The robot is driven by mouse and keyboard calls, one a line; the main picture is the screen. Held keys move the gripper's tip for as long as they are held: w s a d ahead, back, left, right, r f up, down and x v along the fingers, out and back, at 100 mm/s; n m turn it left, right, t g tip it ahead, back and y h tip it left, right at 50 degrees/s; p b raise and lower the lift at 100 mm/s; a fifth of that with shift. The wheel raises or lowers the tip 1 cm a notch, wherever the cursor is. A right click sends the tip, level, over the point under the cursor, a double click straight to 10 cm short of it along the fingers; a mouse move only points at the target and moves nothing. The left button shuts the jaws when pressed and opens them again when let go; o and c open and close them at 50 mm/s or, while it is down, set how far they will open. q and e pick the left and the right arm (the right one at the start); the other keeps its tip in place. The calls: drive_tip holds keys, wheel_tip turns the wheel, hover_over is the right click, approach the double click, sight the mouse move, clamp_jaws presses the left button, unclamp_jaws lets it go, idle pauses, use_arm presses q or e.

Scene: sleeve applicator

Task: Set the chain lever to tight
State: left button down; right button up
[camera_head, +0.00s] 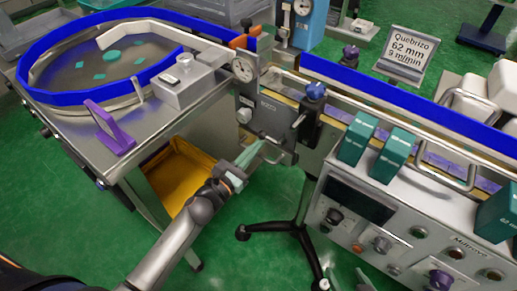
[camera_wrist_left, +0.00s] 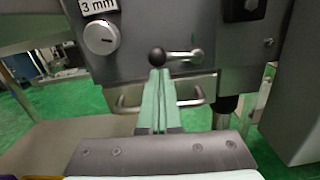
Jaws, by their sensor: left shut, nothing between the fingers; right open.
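The chain lever, a short metal arm with a black ball knob (camera_wrist_left: 157,56), sits on the grey machine front in the left wrist view, its arm pointing left from the pivot. In the head view the lever (camera_head: 264,135) is small, below the dial gauge. My left gripper (camera_head: 257,147) is shut and empty, its pale green fingers right at the lever. In the left wrist view the fingertips (camera_wrist_left: 159,72) are just below the knob; I cannot tell whether they touch it. My right gripper (camera_head: 346,274) is open at the bottom edge, mostly cut off.
A round knob (camera_wrist_left: 101,37) is left of the lever, below a "3 mm" label. A metal bar handle (camera_wrist_left: 127,101) runs under it. A yellow bin (camera_head: 178,172) stands below the turntable. The control box (camera_head: 385,225) with knobs is to the right.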

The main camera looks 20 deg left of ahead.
use_arm(q)
wheel_tip(320, 180, up, 4)
drive_tip(key=m, duration=0.7)
drive_tip(key=shift+f+m, duration=0.25)
drive_tip(key=shift+m, duration=0.05)
drive_tip(key=m, duration=0.1)
drive_tip(key=r+m, duration=0.1)
drive_tip(key=shift+d+m+p, duration=0.25)
drive_tip(key=shift+m+p, duration=0.05)
drive_tip(key=shift+s+d+r+m+h+p, duration=0.15)
drive_tip(key=shift+r+m+h+p, duration=0.1)
drive_tip(key=shift+m+h+p, duration=0.35)
drive_tip(key=m+p, duration=0.1)
drive_tip(key=r+m+p, duration=0.1)
drive_tip(key=shift+s+d+m+g, duration=0.1)
drive_tip(key=shift+d+m+g, duration=0.2)
drive_tip(key=shift+d+m, duration=0.1)
drive_tip(key=shift+s+d+m+p, duration=0.1)
drive_tip(key=shift+d+m+p, duration=0.05)
drive_tip(key=shift+m+p, duration=0.15)
drive_tip(key=shift+d+r, duration=0.1)
use_arm(e)
drive_tip(key=r, duration=0.3)
drive_tip(key=shift+w+r, duration=0.25)
drive_tip(key=shift+r, duration=0.15)
use_arm(q)
drive_tip(key=shift+d, duration=0.1)
use_arm(e)
drive_tip(key=shift+w, duration=0.1)
